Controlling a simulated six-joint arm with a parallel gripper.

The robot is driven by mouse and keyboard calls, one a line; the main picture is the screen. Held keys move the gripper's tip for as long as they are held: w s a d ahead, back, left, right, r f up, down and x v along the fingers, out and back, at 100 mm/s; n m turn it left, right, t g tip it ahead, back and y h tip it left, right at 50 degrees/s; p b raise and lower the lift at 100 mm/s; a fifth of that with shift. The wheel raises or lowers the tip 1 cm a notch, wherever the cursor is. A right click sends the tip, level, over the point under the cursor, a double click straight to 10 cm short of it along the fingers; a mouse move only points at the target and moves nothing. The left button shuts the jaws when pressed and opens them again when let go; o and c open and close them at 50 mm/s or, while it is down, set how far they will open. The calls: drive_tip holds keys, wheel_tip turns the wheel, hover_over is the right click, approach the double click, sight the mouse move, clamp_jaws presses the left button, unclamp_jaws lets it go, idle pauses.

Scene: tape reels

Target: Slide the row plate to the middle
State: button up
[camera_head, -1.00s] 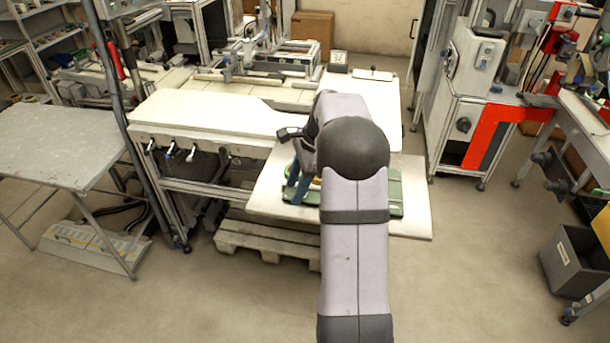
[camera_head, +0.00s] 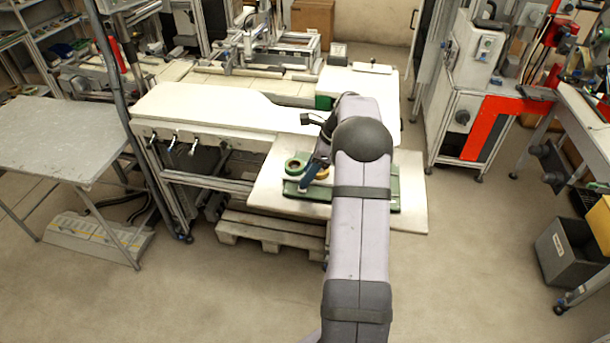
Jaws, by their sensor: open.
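The green plate (camera_head: 318,193), which looks like the row plate, lies on the white board at the front of the workbench. I cannot tell whether the fingers touch the plate. My arm hides the middle of the plate and anything on it there.
The white board (camera_head: 268,190) has bare room left of the plate and at the right. A long white worktop (camera_head: 205,108) lies behind to the left. A small device (camera_head: 337,53) and a white tray (camera_head: 372,68) stand further back.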

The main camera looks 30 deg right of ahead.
sight(324, 193)
drive_tip(key=shift+p+x, duration=0.4)
drive_tip(key=shift+x, duration=1.1)
clamp_jaws()
drive_tip(key=s+d, duration=0.5)
drive_tip(key=shift+s+d+r, duration=0.1)
drive_tip(key=shift+s+d, duration=0.2)
drive_tip(key=shift+d, duration=0.1)
unclamp_jaws()
